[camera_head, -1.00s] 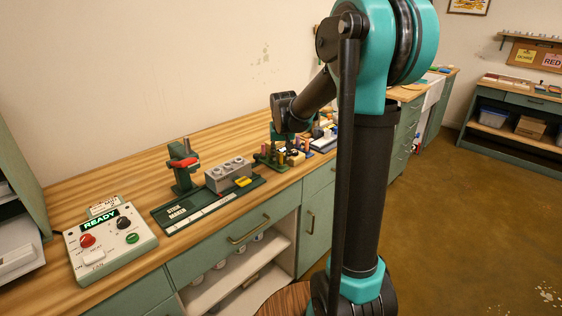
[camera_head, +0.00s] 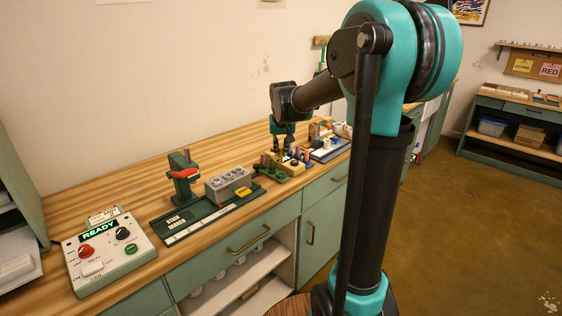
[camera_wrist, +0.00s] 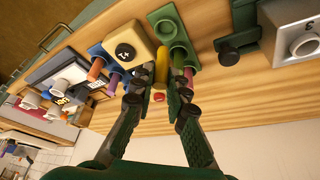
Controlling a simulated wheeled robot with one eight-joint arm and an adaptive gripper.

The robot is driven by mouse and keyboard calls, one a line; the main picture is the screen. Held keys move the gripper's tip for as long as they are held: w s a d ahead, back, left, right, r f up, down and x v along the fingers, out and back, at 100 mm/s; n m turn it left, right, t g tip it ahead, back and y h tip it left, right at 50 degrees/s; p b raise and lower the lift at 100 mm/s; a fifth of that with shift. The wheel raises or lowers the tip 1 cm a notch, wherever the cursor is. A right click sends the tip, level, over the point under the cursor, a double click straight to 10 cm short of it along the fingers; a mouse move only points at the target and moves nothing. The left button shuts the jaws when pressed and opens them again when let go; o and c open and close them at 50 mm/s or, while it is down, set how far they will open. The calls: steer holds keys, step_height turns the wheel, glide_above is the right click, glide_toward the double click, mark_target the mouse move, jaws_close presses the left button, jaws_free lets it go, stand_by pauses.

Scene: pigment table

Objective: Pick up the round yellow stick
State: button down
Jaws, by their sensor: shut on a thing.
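The round yellow stick (camera_wrist: 161,66) stands between my two fingers in the wrist view, beside a green holder (camera_wrist: 176,40). My gripper (camera_wrist: 160,88) is shut on the yellow stick. Its lower end lies partly behind the fingers, and I cannot tell whether it is clear of the bench or the holder. In the head view my gripper (camera_head: 283,147) is over the cluster of small holders on the bench, too small there to show the stick clearly.
A cream block marked with a number (camera_wrist: 127,48) and several coloured sticks, including an orange one (camera_wrist: 96,69), stand close by the fingers.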

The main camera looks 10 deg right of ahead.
step_height(320, 180, up, 14)
stand_by(0.3)
steer(key=shift+a, duration=0.1)
